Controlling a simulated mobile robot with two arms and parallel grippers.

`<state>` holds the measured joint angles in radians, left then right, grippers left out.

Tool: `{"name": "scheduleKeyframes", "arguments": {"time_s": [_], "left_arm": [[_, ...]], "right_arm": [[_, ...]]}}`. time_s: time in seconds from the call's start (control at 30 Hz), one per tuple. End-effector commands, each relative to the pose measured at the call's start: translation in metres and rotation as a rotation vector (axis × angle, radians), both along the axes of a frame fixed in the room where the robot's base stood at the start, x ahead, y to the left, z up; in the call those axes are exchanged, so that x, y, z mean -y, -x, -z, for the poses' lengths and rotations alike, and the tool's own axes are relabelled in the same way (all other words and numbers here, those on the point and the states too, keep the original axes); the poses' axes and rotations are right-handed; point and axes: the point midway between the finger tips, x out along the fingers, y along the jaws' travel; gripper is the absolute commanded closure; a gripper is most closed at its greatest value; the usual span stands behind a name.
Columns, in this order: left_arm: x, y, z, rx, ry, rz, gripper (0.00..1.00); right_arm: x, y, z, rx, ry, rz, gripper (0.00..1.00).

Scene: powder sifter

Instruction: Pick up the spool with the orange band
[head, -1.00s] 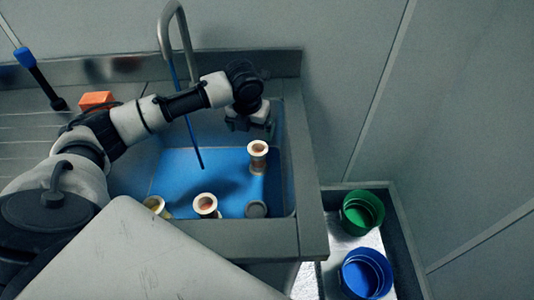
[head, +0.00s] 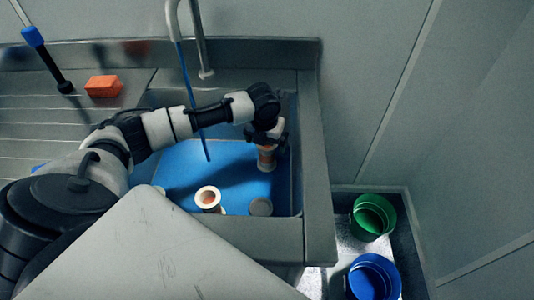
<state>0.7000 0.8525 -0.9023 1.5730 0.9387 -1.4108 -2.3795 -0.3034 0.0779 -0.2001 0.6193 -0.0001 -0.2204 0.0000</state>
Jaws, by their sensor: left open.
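A pale spool with an orange-brown band (head: 266,160) stands upright on the blue floor of the sink basin, near its right wall. My left gripper (head: 265,143) is right over it and open. Its fingers hide the top of the spool, and I cannot tell whether they touch it. Another pale spool (head: 208,199) with an orange-brown inside stands further forward and left in the basin. My right gripper is out of view.
A grey round piece (head: 260,207) lies in the basin's front right. The faucet (head: 201,40) and a thin blue rod (head: 188,85) rise behind my left arm. An orange block (head: 103,86) lies on the drainboard. Green (head: 372,217) and blue (head: 372,278) tubs stand at right.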

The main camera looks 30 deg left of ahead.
Motion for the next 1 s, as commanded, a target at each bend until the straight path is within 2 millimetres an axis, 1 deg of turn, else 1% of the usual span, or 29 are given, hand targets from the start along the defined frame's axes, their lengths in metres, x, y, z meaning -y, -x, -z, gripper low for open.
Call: {"name": "scheduleKeyframes", "arguments": {"time_s": [0.03,0.1,0.2,0.43,0.47,0.83,1.0], "left_arm": [[-0.001,-0.001,0.009,-0.002,0.001,-0.001,0.04],[-0.001,-0.002,0.018,-0.002,0.001,0.001,0.04],[-0.002,-0.003,0.025,0.0,0.0,0.0,0.04],[-0.002,-0.003,0.026,0.001,0.0,0.001,0.04],[-0.002,-0.003,0.026,0.001,0.0,0.001,0.05],[-0.002,-0.003,0.026,0.001,0.0,0.001,0.62],[-0.002,-0.004,0.025,0.002,-0.001,0.001,0.63]], "right_arm": [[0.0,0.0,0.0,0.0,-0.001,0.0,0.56],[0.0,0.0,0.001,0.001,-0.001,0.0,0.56],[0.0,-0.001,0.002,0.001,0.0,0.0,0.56],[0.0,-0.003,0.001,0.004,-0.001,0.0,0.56],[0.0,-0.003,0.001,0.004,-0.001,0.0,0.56],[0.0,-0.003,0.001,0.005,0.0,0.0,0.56],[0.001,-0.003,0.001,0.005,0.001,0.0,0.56]]}}
